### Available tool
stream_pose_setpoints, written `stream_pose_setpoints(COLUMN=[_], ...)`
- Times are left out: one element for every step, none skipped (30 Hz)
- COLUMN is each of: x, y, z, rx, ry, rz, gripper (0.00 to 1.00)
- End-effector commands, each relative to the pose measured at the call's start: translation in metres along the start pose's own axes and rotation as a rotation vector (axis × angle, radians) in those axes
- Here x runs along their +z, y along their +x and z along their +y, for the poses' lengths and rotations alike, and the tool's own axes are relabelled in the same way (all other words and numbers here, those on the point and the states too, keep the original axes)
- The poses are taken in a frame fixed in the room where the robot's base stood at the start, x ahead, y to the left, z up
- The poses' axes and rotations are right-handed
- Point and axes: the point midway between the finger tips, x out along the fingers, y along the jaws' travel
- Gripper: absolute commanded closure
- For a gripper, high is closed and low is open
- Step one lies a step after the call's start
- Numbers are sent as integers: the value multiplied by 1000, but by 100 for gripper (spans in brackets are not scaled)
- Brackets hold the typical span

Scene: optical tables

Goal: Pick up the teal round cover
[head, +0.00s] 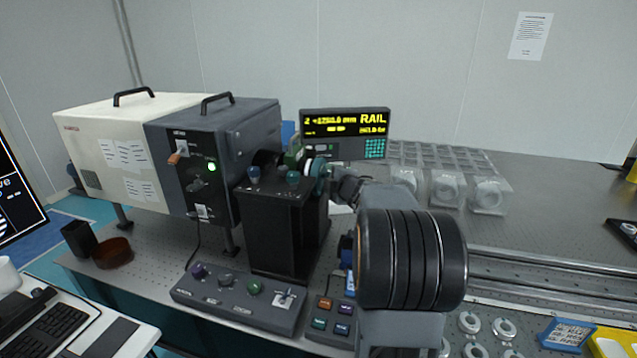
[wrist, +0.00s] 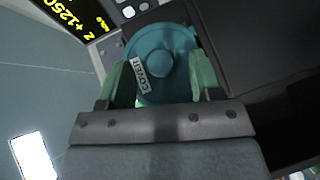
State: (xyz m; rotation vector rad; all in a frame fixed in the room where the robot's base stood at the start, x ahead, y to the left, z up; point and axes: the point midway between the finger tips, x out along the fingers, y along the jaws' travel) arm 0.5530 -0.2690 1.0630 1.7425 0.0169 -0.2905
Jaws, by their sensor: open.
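The teal round cover (wrist: 178,42) fills the upper middle of the wrist view. It is a disc with a raised round knob and a small label reading "COVER". My gripper (wrist: 158,82) is open, with one green finger to the left and one to the right of the cover. I cannot tell whether the fingers touch it. In the head view, the cover (head: 318,167) shows small at the upper right of the black box, partly hidden by the end of my arm.
The black box (head: 275,235) with knobs stands beside my arm. The display (head: 345,122) reading "RAIL" is just behind. A control panel (head: 240,298) and a button pad (head: 332,318) lie in front.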

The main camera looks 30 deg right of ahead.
Motion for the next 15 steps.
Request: stream_pose_setpoints(x=[0, 0, 0, 0, 0, 0, 0, 0, 0, 0, 0, 0, 0, 0, 0], y=[3, 4, 5, 5, 5, 5, 5, 5, 5, 5, 5, 5, 5, 5, 5], z=[0, 0, 0, 0, 0, 0, 0, 0, 0, 0, 0, 0, 0, 0, 0], rx=[0, 0, 0, 0, 0, 0, 0, 0, 0, 0, 0, 0, 0, 0, 0], ry=[0, 0, 0, 0, -1, -1, -1, -1, -1, -1, -1, -1, -1, -1, -1], rz=[1, 0, 0, 0, 0, -1, -1, -1, -1, -1, -1, -1, -1, -1, -1], gripper=[42, 42, 42, 42, 42, 42, 42, 42, 42, 42, 45, 49, 52, 55, 59])
